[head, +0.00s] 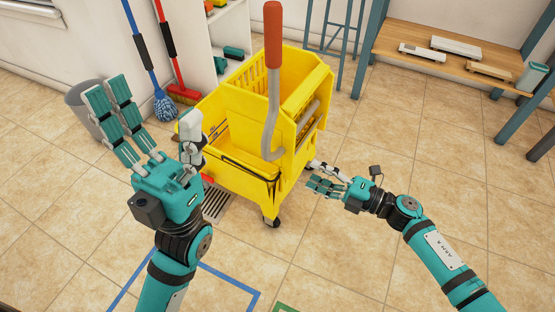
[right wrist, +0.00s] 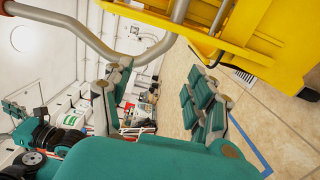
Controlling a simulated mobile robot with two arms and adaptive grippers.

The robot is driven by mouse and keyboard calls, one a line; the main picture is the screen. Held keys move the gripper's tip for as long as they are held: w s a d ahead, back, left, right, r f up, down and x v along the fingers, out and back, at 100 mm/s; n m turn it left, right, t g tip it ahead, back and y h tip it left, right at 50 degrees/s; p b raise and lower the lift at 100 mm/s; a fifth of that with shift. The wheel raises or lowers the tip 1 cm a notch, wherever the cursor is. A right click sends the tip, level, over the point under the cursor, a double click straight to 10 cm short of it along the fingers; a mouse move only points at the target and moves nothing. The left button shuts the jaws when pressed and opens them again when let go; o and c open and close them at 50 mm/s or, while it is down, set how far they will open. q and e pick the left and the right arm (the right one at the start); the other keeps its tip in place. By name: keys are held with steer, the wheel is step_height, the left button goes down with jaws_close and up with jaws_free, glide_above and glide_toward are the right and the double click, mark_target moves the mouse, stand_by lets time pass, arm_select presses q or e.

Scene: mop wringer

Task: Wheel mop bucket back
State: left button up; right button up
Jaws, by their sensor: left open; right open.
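The yellow mop bucket (head: 240,180) stands upright on the tiled floor in the middle of the head view, on dark casters. Its wringer has a bent grey lever with a red grip (head: 272,35) pointing up. My left gripper (head: 150,120) is open at the bucket's left side, in front of the bucket's near left corner. My right gripper (head: 328,178) is open and empty at the bucket's lower right side. The right wrist view shows the yellow bucket (right wrist: 275,35) and a grey bar close to the open fingers. I cannot tell whether either gripper touches the bucket.
A floor drain (head: 215,204) lies beside the bucket. Blue tape (head: 228,282) marks an area on the near floor. A grey bin (head: 92,105), a blue mop (head: 165,105) and a red broom (head: 183,92) stand at the back left. A wooden bench (head: 450,65) is at the back right. The right floor is clear.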

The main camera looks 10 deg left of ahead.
mark_target(279, 158)
steer(key=b+x, duration=0.1)
steer(key=x, duration=1.2)
steer(key=shift+b, duration=0.3)
steer(key=shift+c, duration=0.4)
jaws_close()
steer(key=shift+d, duration=0.1)
